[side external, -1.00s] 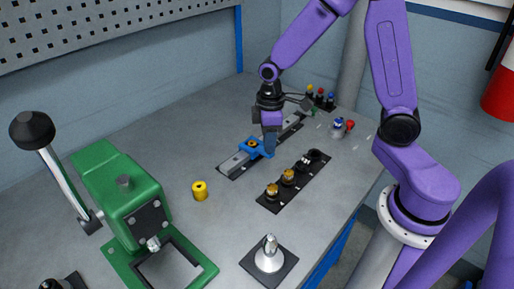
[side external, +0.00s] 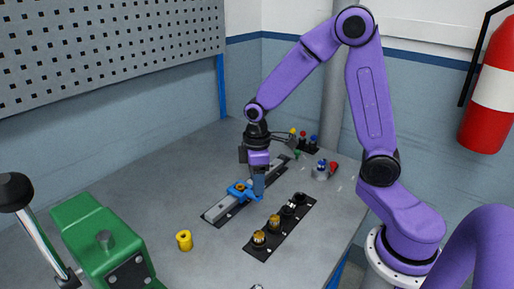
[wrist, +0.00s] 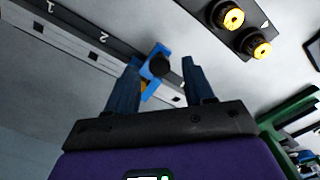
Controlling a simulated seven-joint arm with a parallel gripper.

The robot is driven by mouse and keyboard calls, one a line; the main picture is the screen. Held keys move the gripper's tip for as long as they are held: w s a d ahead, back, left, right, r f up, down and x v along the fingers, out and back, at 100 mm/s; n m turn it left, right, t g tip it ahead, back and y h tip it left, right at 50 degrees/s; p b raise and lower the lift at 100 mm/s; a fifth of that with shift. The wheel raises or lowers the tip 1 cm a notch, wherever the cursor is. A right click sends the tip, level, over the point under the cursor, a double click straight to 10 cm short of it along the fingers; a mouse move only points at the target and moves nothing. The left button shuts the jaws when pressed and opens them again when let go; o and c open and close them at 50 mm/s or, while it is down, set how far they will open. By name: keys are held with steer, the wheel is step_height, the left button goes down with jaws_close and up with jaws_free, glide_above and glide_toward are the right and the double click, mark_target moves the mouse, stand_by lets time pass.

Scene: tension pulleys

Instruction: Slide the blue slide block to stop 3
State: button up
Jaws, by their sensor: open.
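The blue slide block (side external: 238,190) sits partway along a grey rail (side external: 216,211) on the bench. In the wrist view the block (wrist: 154,62) has a dark round knob, and the rail (wrist: 70,40) carries the marks 1 and 2. The block lies beyond the 2 mark; I cannot read a 3.
A black strip with several gold and dark pulleys (side external: 274,222) lies parallel to the rail on the near side. A yellow cylinder (side external: 184,240) stands to the left. A green press (side external: 95,232) is at the front left. Small coloured parts (side external: 314,141) stand at the back.

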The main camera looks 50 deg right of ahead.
step_height(320, 180, up, 16)
stand_by(0.4)
steer(key=s+a+f+n, duration=0.1)
steer(key=s+f, duration=0.3)
steer(key=s, duration=0.7)
steer(key=s+a+f+n, duration=0.2)
steer(key=s+f, duration=0.3)
steer(key=s, duration=0.6)
steer(key=shift+s+a+n, duration=0.15)
steer(key=shift+a+n, duration=0.15)
steer(key=shift+a, duration=0.35)
